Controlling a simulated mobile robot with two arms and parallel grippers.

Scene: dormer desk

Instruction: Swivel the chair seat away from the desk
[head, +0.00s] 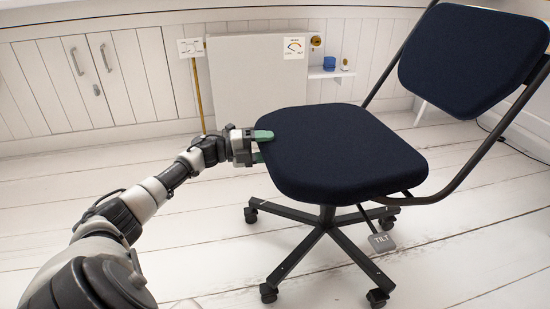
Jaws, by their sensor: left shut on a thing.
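The dark blue chair seat (340,155) is in the middle of the head view, on a black five-star base (327,222) with casters. Its dark blue backrest (470,58) is at the upper right on a black frame. My left gripper (263,146) is at the seat's left edge, with one green fingertip over the top and the other below. It is shut on the seat edge. A grey tag marked TILT (381,242) hangs under the seat on the right. The right gripper is not in view.
A white panel (255,80) with a dial label stands against the wall behind the gripper. A small shelf (331,73) holds a blue item. White cupboard doors (90,75) are at the left. A white desk-like edge (522,110) shows at the far right. The plank floor (200,240) is clear around the chair.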

